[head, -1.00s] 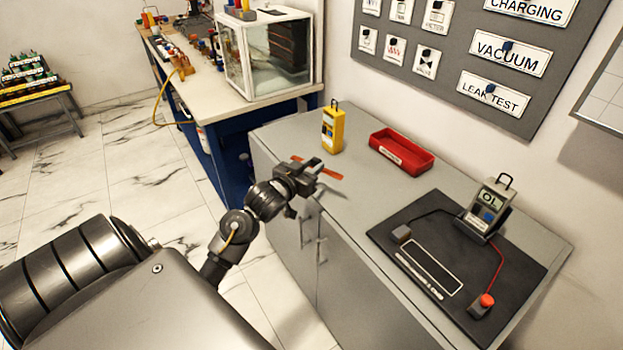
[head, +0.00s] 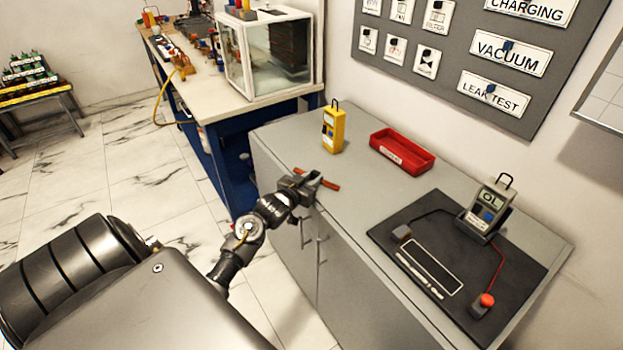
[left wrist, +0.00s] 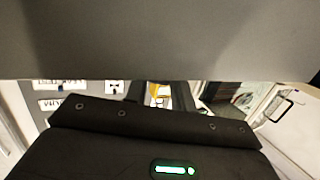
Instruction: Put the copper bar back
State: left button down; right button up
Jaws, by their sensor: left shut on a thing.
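The copper bar (head: 330,186) is a thin orange-brown strip in the head view. My left gripper (head: 311,182) is shut on it, with an end of the bar sticking out on each side of the jaws. The gripper and bar are over the left part of the grey cabinet top; I cannot tell how high above it. The red tray (head: 402,152) sits at the back of the cabinet top, right of the bar, and looks empty. In the left wrist view the bar cannot be made out. My right gripper is not in view.
A yellow meter (head: 333,128) stands upright behind the bar. A black mat (head: 405,222) at the right carries a grey meter (head: 488,207) reading OL, leads and a white-outlined rectangle (head: 431,266). The grey top between the bar and mat is clear.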

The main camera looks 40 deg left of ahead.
pick_arm(q)
jog(key=shift+f, duration=0.2)
jog(key=c, duration=1.2)
grip_release()
jog(key=shift+o, duration=0.2)
jog(key=shift+r, duration=0.25)
jog(key=shift+s, duration=0.35)
jog(key=s+d+r, duration=0.1)
jog(key=s, duration=1)
jog(key=shift+d+r, duration=0.15)
jog(key=shift+r, duration=0.25)
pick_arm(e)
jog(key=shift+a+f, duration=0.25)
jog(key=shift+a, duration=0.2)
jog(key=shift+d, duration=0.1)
